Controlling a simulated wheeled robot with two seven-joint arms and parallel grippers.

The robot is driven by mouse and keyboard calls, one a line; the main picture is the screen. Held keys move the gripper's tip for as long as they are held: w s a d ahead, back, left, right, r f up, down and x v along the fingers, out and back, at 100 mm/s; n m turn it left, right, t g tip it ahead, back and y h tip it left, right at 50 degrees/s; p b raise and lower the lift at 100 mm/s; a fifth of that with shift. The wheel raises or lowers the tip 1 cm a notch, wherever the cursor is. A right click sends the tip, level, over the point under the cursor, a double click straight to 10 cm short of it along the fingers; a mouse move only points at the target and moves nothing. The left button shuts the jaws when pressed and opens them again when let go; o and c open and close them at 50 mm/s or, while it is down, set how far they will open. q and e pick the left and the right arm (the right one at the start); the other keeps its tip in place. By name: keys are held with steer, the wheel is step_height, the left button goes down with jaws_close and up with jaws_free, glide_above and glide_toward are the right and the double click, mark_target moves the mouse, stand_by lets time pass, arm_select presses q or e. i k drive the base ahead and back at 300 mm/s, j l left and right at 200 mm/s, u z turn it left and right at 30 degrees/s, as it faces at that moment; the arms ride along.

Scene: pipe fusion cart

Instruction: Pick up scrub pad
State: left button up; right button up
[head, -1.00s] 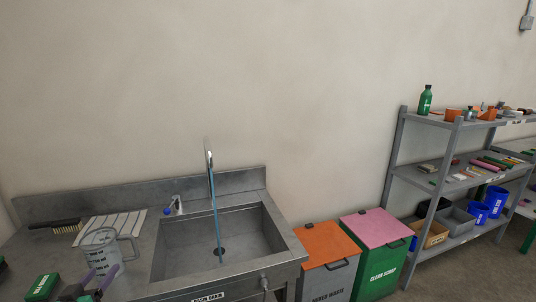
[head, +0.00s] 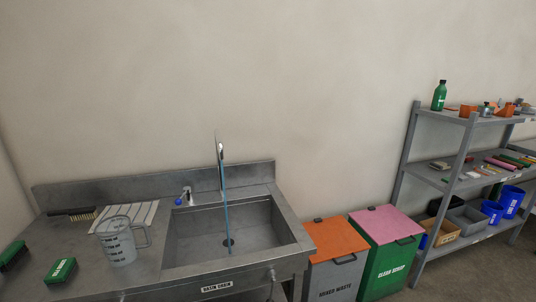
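A green block-shaped pad with white lettering (head: 60,272) lies on the steel counter at the lower left. A second green piece with a dark lower side (head: 14,256) lies left of it, cut by the picture's edge. Either may be the scrub pad; the lettering is too small to read. Nothing is touching or covering the lettered pad. Neither of my grippers shows in the head view.
A clear measuring jug (head: 117,240), a striped cloth (head: 125,216) and a brush (head: 75,214) stand near the pads. A blue stream falls from the tap (head: 220,160) into the sink (head: 265,235). Bins (head: 335,240) and a shelf (head: 450,185) stand right.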

mark_target(59, 273)
steer(key=u, duration=1.7)
